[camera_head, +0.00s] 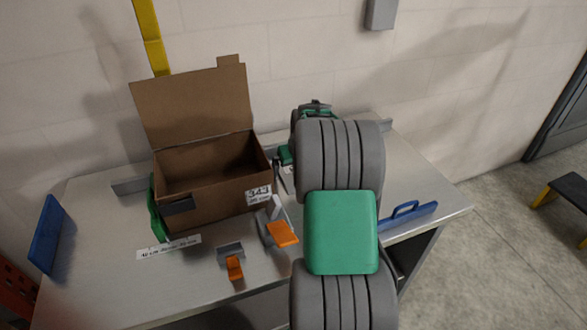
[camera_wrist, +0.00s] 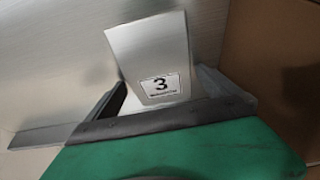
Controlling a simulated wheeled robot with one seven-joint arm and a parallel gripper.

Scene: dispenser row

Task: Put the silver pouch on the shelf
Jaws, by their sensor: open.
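In the wrist view, a smooth silver piece (camera_wrist: 150,48) with a white label marked "3" stands between the fingers of my open gripper (camera_wrist: 165,88). I cannot tell whether it is the silver pouch or a metal dispenser part, nor whether the fingers touch it. In the head view, my arm hides most of my gripper and what is in front of it. No pouch shows clearly there, and I cannot pick out the shelf with certainty.
An open cardboard box (camera_head: 217,198) stands on the metal table (camera_head: 95,275). Two small orange-flapped dispensers (camera_head: 234,268) (camera_head: 282,234) are in front of it. A wall is behind.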

